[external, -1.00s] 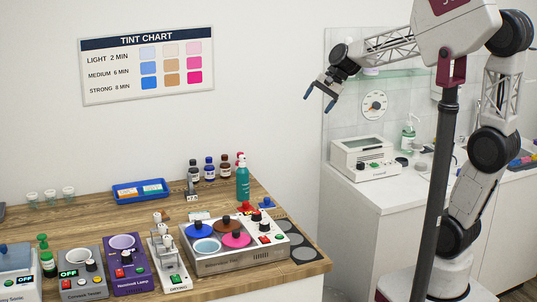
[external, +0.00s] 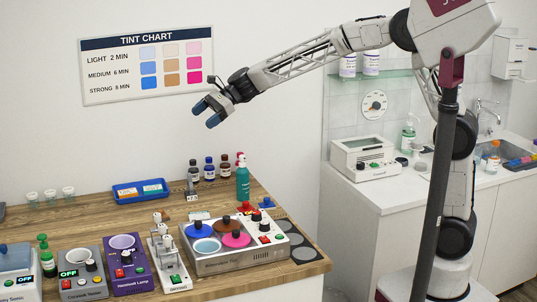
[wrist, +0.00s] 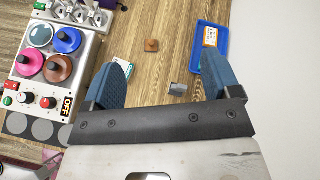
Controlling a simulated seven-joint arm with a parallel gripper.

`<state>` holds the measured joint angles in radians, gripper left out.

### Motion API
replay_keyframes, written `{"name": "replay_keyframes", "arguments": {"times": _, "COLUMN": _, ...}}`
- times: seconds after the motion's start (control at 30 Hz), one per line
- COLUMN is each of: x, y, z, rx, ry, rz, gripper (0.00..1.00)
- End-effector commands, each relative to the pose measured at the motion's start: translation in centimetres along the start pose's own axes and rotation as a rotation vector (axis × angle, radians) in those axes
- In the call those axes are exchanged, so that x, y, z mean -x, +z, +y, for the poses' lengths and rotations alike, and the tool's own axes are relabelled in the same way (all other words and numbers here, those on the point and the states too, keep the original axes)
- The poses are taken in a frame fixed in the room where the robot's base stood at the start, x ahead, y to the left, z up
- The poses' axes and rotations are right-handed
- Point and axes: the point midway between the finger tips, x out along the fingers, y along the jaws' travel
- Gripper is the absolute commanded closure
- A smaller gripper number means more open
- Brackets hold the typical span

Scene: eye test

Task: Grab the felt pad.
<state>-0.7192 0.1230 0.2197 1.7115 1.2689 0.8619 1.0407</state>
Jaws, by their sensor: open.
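No item is clearly marked as the felt pad. A small brown squarish piece (wrist: 152,45) lies on the wooden bench in the wrist view and may be it; it also shows small in the external view (external: 167,215). Flat grey discs (external: 304,254) lie at the bench's right end; I cannot tell if they are felt. My gripper (external: 206,113) is open and empty, high above the bench in front of the wall. In the wrist view its blue fingers (wrist: 166,62) are spread apart, with the brown piece beyond and between them.
A grey block (wrist: 178,89) stands near the brown piece. A blue tray (external: 115,191) holds labelled packets. Bottles, including a teal one (external: 243,184), stand behind the unit with coloured lidded pots (external: 240,265). Several devices line the bench front. Bare wood lies around the brown piece.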

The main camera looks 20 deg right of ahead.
Motion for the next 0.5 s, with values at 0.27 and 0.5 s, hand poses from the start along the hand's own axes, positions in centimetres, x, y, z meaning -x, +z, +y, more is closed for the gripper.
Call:
{"name": "replay_keyframes", "arguments": {"times": 0.27, "x": -7.7, "y": 2.2, "z": -0.8, "rx": -0.154, "ry": 0.012, "rz": -0.078, "gripper": 0.17}}
{"name": "replay_keyframes", "arguments": {"times": 0.5, "x": -11.4, "y": 3.3, "z": -1.0, "rx": -0.232, "ry": 0.02, "rz": -0.114, "gripper": 0.17}}
